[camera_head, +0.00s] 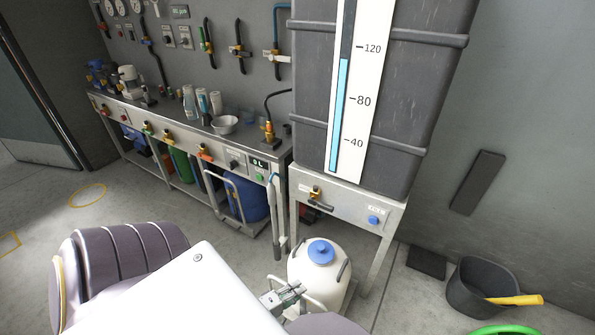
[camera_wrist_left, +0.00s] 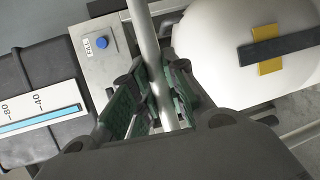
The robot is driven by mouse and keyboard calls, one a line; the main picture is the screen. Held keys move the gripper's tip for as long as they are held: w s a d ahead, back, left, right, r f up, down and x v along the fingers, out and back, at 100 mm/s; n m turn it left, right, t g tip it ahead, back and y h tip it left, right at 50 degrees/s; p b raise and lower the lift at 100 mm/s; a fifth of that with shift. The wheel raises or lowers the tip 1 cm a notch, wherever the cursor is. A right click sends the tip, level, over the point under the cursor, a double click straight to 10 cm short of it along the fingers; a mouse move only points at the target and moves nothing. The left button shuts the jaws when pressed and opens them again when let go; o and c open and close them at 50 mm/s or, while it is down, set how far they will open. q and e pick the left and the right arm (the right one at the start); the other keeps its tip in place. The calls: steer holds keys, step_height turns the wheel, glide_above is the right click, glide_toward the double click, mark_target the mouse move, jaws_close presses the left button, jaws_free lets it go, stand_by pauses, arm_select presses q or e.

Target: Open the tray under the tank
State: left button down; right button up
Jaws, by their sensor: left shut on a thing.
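The tall dark grey tank (camera_head: 410,110) stands on a metal stand (camera_head: 345,208) with a blue button (camera_head: 374,219). A white canister (camera_head: 318,270) with a blue cap stands low under it. A narrow strip of the tray (camera_head: 351,293) shows beside the canister's base; most of it is hidden. My left gripper (camera_head: 288,297) is in front of the canister. In the left wrist view, its green-padded fingers (camera_wrist_left: 152,92) are shut around a pale metal bar (camera_wrist_left: 146,40), which looks like the tray's handle. The canister (camera_wrist_left: 220,50) is close beside the bar. My right gripper is not in view.
A workbench (camera_head: 205,140) with bottles, a bowl and valves runs along the wall to the left. A dark bucket (camera_head: 480,290) with a yellow handle stands at the right. A green ring (camera_head: 505,330) shows at the bottom edge. The floor at left is open.

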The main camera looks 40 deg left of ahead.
arm_select(q)
steer(key=c, duration=1.4)
jaws_free()
steer(key=shift+s, duration=0.2)
steer(key=shift+v, duration=5.85)
